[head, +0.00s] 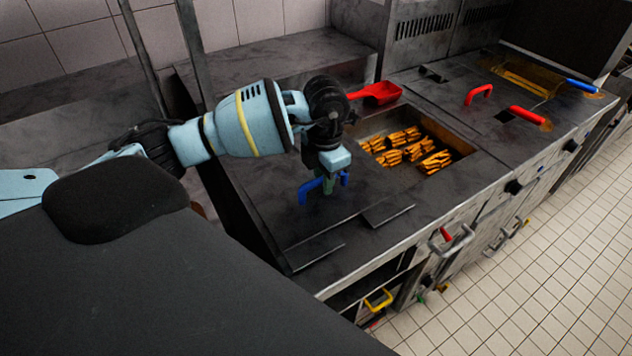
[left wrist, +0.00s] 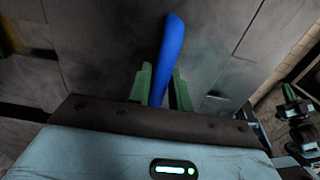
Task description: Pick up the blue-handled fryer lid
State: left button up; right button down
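The blue handle (head: 303,194) of the fryer lid stands up from the dark grey worktop in the head view, left of the open fryer well. My left gripper (head: 328,186) points down at it with its green fingers. In the left wrist view the blue handle (left wrist: 167,55) runs between the two green fingers of my left gripper (left wrist: 162,84), which sit close against its sides; it looks shut on the handle. The lid's plate looks nearly level; its outline is hard to tell from the dark worktop, and I cannot tell whether it is lifted.
An open fryer well holds several portions of fries (head: 403,146). A red scoop (head: 381,92) lies behind it. Red handles (head: 479,94) (head: 529,115) and a blue handle (head: 581,86) are farther right. A yellow handle (head: 378,300) is on the front below. Tiled floor lies right.

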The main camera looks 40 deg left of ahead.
pick_arm(q)
grip_shut()
pick_arm(e)
jog(key=shift+d, duration=0.15)
pick_arm(q)
jog(key=shift+r, duration=0.15)
